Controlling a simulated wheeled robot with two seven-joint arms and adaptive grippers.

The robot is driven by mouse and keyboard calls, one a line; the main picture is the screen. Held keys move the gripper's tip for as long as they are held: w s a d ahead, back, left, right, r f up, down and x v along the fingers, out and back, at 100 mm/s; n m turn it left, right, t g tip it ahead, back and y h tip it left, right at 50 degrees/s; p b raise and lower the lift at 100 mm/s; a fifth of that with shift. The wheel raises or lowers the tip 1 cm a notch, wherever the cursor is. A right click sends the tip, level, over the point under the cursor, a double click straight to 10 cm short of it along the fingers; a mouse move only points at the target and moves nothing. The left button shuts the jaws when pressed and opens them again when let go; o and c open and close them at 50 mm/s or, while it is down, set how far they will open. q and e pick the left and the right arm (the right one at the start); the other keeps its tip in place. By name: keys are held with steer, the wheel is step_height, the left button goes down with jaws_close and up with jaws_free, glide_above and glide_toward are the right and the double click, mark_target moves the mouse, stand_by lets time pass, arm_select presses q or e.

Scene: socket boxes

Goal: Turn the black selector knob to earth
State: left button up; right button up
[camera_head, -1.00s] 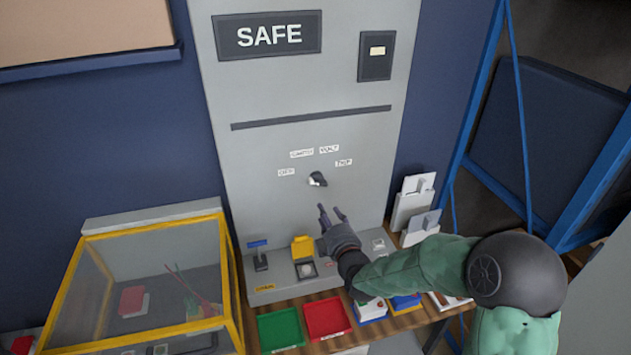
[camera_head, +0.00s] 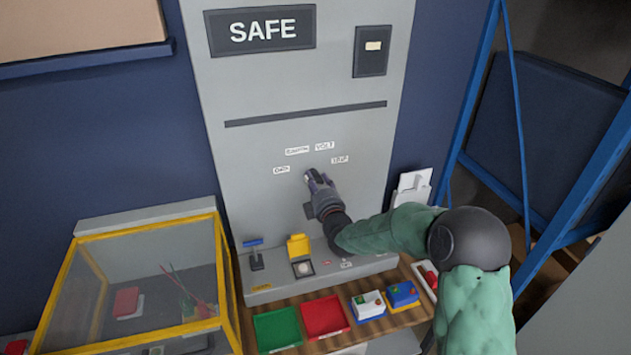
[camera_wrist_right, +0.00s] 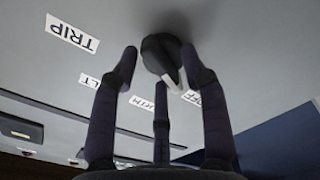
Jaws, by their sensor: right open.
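The black selector knob (camera_wrist_right: 162,52) with a pale pointer is on the grey panel (camera_head: 250,190). In the wrist view its pointer leans toward the gap between the partly hidden earth label (camera_wrist_right: 143,103) and the OFF label (camera_wrist_right: 192,97); I cannot tell the exact setting. The TRIP label (camera_wrist_right: 72,33) is clear. My right gripper (camera_head: 313,178) is at the knob and covers most of it in the head view. In the wrist view its fingers (camera_wrist_right: 158,70) are spread open, with the knob near the tips; contact is unclear. My left gripper is not in view.
Below the panel, a shelf carries a green tray (camera_head: 256,325), a red tray (camera_head: 306,314) and small socket boxes (camera_head: 403,294). A small blue-topped lever (camera_head: 255,254) and a yellow flap (camera_head: 298,245) stand at the panel's foot. A yellow-framed glass case (camera_head: 150,231) is at left.

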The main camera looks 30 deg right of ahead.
steer(key=shift+w+d, duration=0.1)
steer(key=shift+w, duration=0.3)
jaws_close()
steer(key=shift+f+m+b, duration=0.1)
steer(key=shift+m+b, duration=0.6)
steer(key=shift+b, duration=0.35)
steer(key=m+b, duration=0.4)
steer(key=shift+f+b, duration=0.15)
steer(key=shift+b, duration=0.2)
steer(key=shift+d+m+b, duration=0.1)
steer(key=shift+m+b, duration=1.6)
steer(key=shift+m, duration=0.1)
